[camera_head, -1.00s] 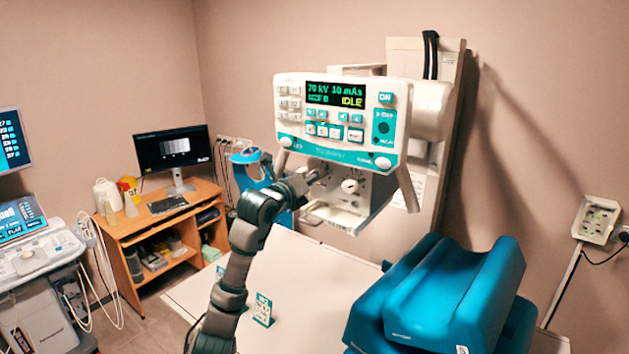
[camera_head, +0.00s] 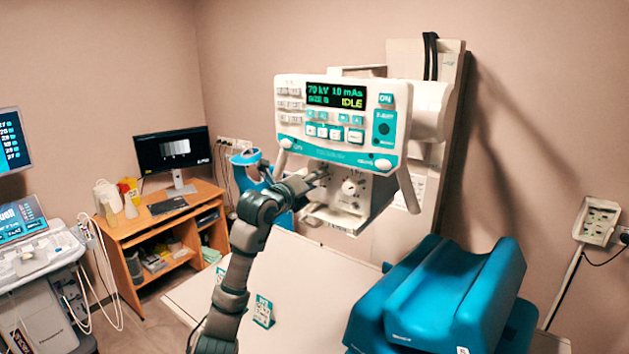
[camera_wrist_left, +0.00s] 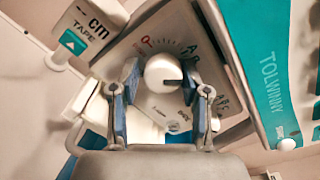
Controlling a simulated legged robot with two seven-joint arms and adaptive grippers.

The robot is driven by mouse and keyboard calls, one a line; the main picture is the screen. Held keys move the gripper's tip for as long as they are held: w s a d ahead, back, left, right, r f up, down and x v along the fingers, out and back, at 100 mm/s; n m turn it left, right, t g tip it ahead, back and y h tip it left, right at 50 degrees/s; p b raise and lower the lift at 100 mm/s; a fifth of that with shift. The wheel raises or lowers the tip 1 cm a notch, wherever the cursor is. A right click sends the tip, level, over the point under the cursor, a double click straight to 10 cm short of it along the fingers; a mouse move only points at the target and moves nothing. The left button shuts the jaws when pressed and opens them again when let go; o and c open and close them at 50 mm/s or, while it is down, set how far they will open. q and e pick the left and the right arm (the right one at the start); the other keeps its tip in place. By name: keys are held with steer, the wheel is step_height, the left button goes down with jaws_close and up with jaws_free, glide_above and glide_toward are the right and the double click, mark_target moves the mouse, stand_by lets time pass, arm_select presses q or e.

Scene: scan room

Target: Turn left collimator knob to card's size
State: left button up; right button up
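The left collimator knob (camera_wrist_left: 160,70) is white and round with a dark pointer mark towards the right. It sits on a lettered dial plate with a red-marked scale at its upper left. My left gripper (camera_wrist_left: 160,85) has its blue-padded fingers on both sides of the knob, seemingly against it. In the head view my left gripper (camera_head: 318,176) reaches the collimator (camera_head: 338,217) under the console and covers the left knob. The right collimator knob (camera_head: 350,187) shows beside it. My right gripper is out of view.
The console display (camera_head: 336,95) reads 70 kV, a size line that looks like B, and IDLE. Blue cushions (camera_head: 450,295) are stacked at the right of the pale table (camera_head: 300,285). A tape label (camera_wrist_left: 75,42) hangs near the left finger.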

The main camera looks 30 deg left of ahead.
arm_select(q)
steer(key=shift+o, duration=0.5)
steer(key=shift+a, duration=0.2)
steer(key=s, duration=1.1)
steer(key=shift+s+a, duration=0.4)
steer(key=shift+a, duration=0.05)
steer(key=shift+d+r, duration=0.1)
steer(key=shift+d, duration=0.05)
